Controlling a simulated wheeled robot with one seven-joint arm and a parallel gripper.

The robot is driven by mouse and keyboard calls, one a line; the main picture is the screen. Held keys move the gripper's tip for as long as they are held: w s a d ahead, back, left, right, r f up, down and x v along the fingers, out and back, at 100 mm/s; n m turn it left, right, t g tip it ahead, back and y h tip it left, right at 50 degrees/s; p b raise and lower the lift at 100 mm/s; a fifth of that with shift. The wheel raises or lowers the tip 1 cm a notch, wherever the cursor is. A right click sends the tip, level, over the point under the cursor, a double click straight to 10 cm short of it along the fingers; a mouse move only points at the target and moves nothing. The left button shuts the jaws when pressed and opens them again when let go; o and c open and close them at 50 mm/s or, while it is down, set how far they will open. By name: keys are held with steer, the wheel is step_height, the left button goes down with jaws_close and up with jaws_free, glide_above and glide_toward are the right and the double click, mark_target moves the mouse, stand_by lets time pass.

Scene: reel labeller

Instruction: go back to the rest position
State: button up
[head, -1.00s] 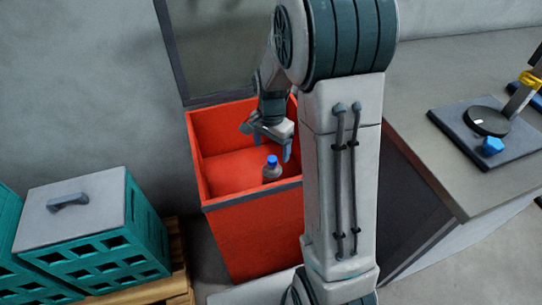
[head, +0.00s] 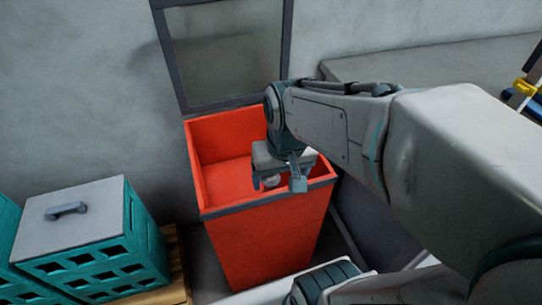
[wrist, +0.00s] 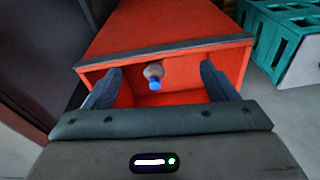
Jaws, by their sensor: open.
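My gripper (head: 277,184) is open above the front part of the red bin (head: 265,240), its fingers pointing down. The fingers also show apart in the wrist view (wrist: 160,78), with nothing gripped. A small pale bottle (wrist: 153,70) with a blue cap (wrist: 155,85) shows between the fingers in the wrist view, inside the bin and apart from them. In the head view the bottle is mostly hidden behind my gripper. I cannot tell whether it stands upright or leans.
A teal crate (head: 145,250) with a grey handled lid (head: 75,215) stands on a wooden pallet (head: 172,275) left of the bin. A dark-framed panel (head: 222,55) rises behind the bin. A grey worktop (head: 430,65) is at the back right, partly hidden by my arm.

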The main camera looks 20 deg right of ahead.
steer(key=shift+s+a+n, duration=0.15)
steer(key=shift+s+n, duration=0.35)
steer(key=shift+s, duration=0.25)
steer(key=shift+r, duration=0.1)
